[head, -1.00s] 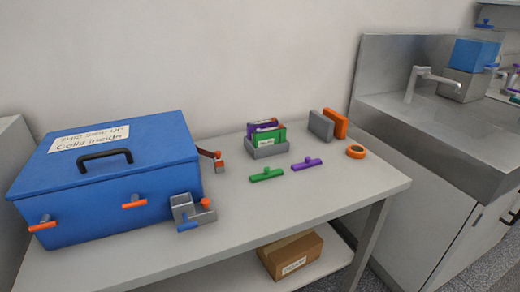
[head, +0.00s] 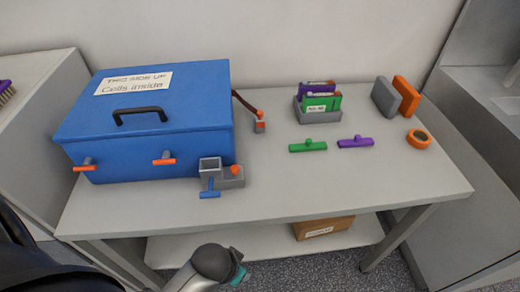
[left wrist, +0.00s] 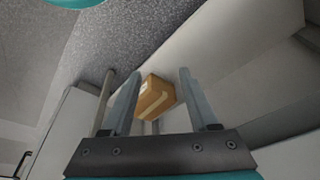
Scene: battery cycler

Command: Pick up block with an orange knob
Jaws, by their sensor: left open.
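A second grey piece with an orange knob (head: 233,177) sits at the box's front right corner, beside an open grey holder with a blue handle. My left gripper (left wrist: 160,75) shows in the left wrist view, open with nothing between its fingers. It points toward the cardboard box under the table, apart from both knobbed pieces. My right gripper is not in view.
The blue box (head: 140,147) fills the table's left part. A grey tray (head: 318,117) with purple and green pieces stands at the back. Green (head: 308,146) and purple (head: 356,142) bars lie before it. The front right tabletop is clear. A cardboard box (head: 323,229) is below.

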